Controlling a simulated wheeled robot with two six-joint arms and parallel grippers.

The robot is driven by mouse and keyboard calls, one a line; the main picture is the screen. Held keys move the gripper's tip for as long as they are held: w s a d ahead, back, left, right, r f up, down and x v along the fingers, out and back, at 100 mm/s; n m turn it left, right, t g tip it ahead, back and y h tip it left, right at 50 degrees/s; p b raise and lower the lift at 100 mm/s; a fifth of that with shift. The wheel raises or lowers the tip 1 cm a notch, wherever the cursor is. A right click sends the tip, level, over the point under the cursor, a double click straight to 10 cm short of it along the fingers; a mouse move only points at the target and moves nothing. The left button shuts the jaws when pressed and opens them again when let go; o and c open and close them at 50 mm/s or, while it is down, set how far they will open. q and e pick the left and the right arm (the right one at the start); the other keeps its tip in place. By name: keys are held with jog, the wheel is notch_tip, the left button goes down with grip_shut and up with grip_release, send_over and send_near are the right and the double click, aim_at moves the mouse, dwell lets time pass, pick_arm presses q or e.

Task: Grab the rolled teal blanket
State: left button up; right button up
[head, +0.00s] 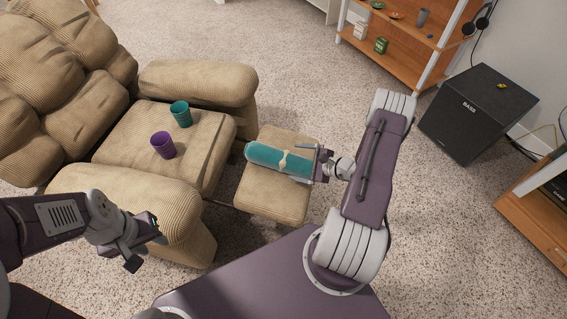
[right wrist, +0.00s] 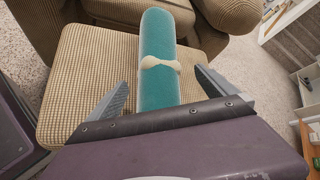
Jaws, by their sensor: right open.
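The rolled teal blanket (head: 278,159), tied with a cream band, lies on the corduroy footrest (head: 275,200) in the head view. It also shows in the right wrist view (right wrist: 160,97), running away from my right gripper. My right gripper (head: 320,164) is at the blanket's right end. In the right wrist view its jaws (right wrist: 160,77) are open, one finger on each side of the roll, with visible gaps between fingers and blanket. My left gripper (head: 145,248) is open and empty near the front of the recliner's near armrest.
A black bass speaker (head: 478,112) and a wooden shelf (head: 400,58) stand at the right. Carpet is clear between footrest and shelf.

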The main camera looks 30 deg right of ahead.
aim_at(291, 162)
jog(key=x, duration=0.1)
jog(key=b+x, duration=0.1)
jog(key=x, duration=0.1)
jog(key=b+x, duration=0.1)
jog(key=shift+s+a+f, duration=0.1)
jog(key=shift+a+f, duration=0.15)
jog(key=shift+f, duration=0.2)
jog(key=shift+w+a+f, duration=0.1)
jog(key=shift+w+a, duration=0.05)
jog(key=shift+w, duration=0.25)
jog(key=shift+c, duration=0.4)
jog(key=c, duration=1.6)
notch_tip(291, 162, up, 5)
jog(key=shift+p, duration=1.2)
jog(key=shift+c, duration=0.2)
jog(key=s+d+r+p, duration=0.2)
jog(key=s+d+r, duration=0.4)
jog(key=d, duration=0.3)
jog(key=shift+s+d+p, duration=0.25)
jog(key=shift+s+p, duration=0.05)
jog(key=shift+s, duration=0.15)
